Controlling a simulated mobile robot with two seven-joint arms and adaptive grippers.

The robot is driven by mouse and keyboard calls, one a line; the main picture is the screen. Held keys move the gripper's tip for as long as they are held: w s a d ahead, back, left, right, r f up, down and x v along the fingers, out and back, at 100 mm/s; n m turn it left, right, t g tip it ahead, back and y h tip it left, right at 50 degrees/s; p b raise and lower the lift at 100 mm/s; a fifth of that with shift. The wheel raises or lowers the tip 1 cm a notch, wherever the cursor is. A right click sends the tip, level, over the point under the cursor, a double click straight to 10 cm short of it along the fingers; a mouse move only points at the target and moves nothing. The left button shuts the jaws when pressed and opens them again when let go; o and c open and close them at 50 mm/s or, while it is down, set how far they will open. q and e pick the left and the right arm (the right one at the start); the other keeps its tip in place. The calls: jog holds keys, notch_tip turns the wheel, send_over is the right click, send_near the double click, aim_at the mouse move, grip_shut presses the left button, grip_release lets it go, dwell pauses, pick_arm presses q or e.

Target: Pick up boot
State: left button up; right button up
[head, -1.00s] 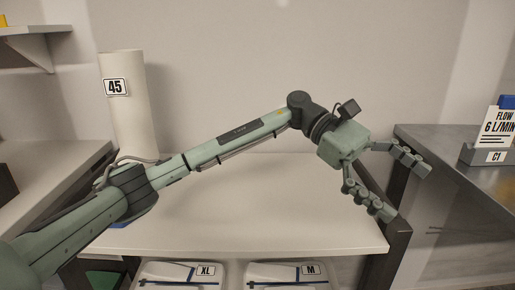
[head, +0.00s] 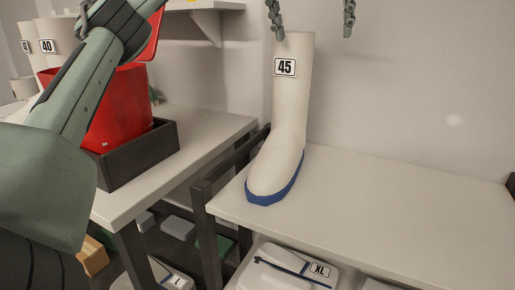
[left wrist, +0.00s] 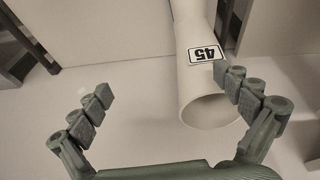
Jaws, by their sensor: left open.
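A tall white boot (head: 291,120) with a blue sole and a "45" label stands upright on the white shelf in the head view. In the left wrist view the boot (left wrist: 192,65) shows with its open round top toward the camera, near the right-hand finger. My left gripper (head: 312,20) is open, its fingertips at the top of the head view. One finger is at the boot's top edge and the other is off to its right. I cannot tell whether the finger touches the boot. My right gripper is not in view.
The white shelf (head: 400,190) is clear right of the boot. A red bin (head: 118,108) sits in a dark tray (head: 150,155) on the left bench. Another boot labelled 40 (head: 55,40) stands behind it. White packs labelled XL (head: 285,268) and L lie below.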

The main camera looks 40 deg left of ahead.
aim_at(286, 48)
pick_arm(q)
jog(key=s+a+r+y, duration=0.1)
jog(key=s+a+r, duration=0.1)
jog(key=a, duration=0.4)
jog(key=shift+t, duration=0.3)
jog(key=x, duration=0.7)
jog(key=shift+w, duration=0.25)
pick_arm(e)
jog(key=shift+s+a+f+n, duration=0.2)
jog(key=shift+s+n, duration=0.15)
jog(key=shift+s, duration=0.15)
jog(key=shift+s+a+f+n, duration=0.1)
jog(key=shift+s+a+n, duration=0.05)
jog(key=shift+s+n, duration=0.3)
pick_arm(q)
jog(key=shift+r, duration=0.1)
jog(key=c, duration=1.7)
jog(key=shift+c, duration=0.5)
jog(key=shift+r, duration=0.15)
